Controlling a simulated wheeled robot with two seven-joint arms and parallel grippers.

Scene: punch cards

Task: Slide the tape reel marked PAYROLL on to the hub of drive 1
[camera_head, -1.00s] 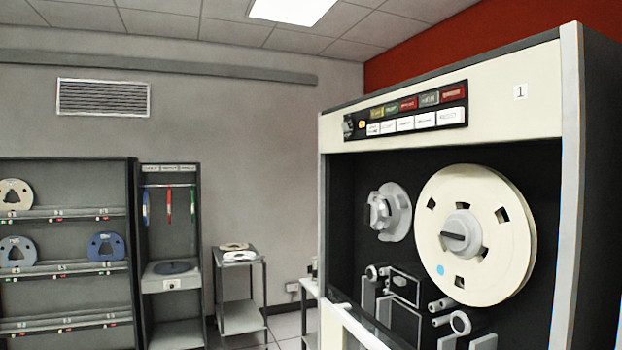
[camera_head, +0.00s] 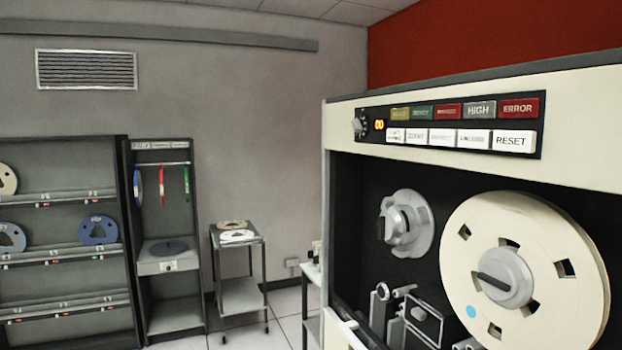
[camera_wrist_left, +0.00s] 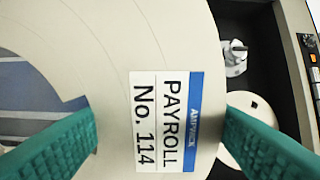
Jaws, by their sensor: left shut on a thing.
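The cream PAYROLL reel (camera_wrist_left: 95,45) fills much of the left wrist view, its label reading PAYROLL No. 114. My left gripper (camera_wrist_left: 160,118) is shut on it, with one green finger at the reel's window and the other at its right side. The tape drive (camera_head: 340,120) stands at the right of the head view. Its bare grey hub (camera_head: 398,222) is at the upper left of the dark recess and also shows in the left wrist view (camera_wrist_left: 235,58), apart from the held reel. The head view shows neither gripper.
Another cream reel (camera_head: 565,300) is mounted on the drive's right hub. Below the bare hub, guides and rollers (camera_head: 415,315) stick out. A trolley (camera_head: 240,290) with reels stands beyond, beside a cabinet (camera_head: 165,315) and reel rack (camera_head: 65,300). Floor shows between trolley and drive.

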